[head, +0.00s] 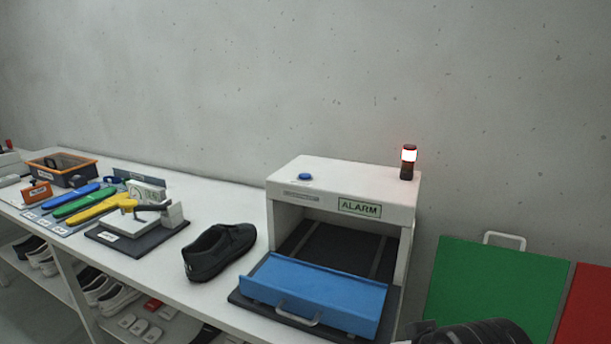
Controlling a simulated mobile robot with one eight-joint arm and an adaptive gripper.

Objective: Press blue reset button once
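The blue reset button (305,177) is a small round blue cap on the left part of the white top of the alarm box (345,181). Nothing touches or covers it. The box has a green-edged ALARM label on its front and an open tunnel below. A lamp (409,161) on a dark post at the top right corner glows white with red edges. No gripper fingertips show. A dark ribbed shape (472,334) is cut off by the bottom edge at the right, and I cannot tell whether it is part of my arm.
A blue flap (315,292) with a handle slopes out from the tunnel. A black shoe (219,251) stands left of it on the white table (180,285). Further left are coloured tools and an orange-rimmed bin (62,168). Green (495,285) and red (588,305) panels stand right.

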